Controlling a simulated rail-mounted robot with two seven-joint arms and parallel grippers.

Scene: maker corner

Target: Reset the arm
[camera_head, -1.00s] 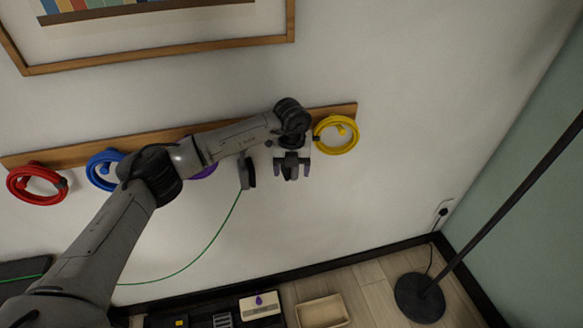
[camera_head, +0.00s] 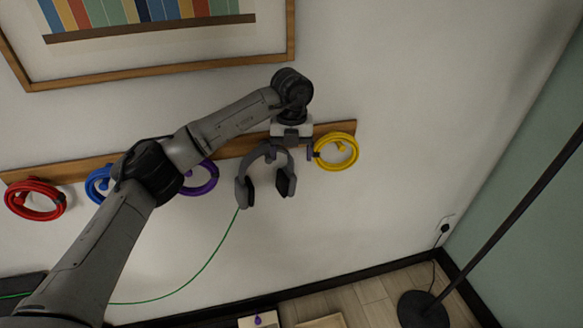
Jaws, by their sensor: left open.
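My left arm comes in from the lower left and reaches across the wall rack. My left gripper (camera_head: 291,148) is open in front of the rack, just left of the yellow coil. Grey headphones (camera_head: 243,192) hang at the rack, with the top of their band right by the gripper. I cannot tell whether the gripper touches the band. A green cable (camera_head: 207,262) runs from the headphones down to the left. My right gripper is not in view.
The wooden rack (camera_head: 337,128) also holds a yellow coil (camera_head: 322,163), a purple coil (camera_head: 214,182), a partly hidden blue coil (camera_head: 92,186) and a red coil (camera_head: 35,217). A framed picture (camera_head: 180,70) hangs above. A dark lamp stand (camera_head: 505,212) is at right. The wall right of the rack is clear.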

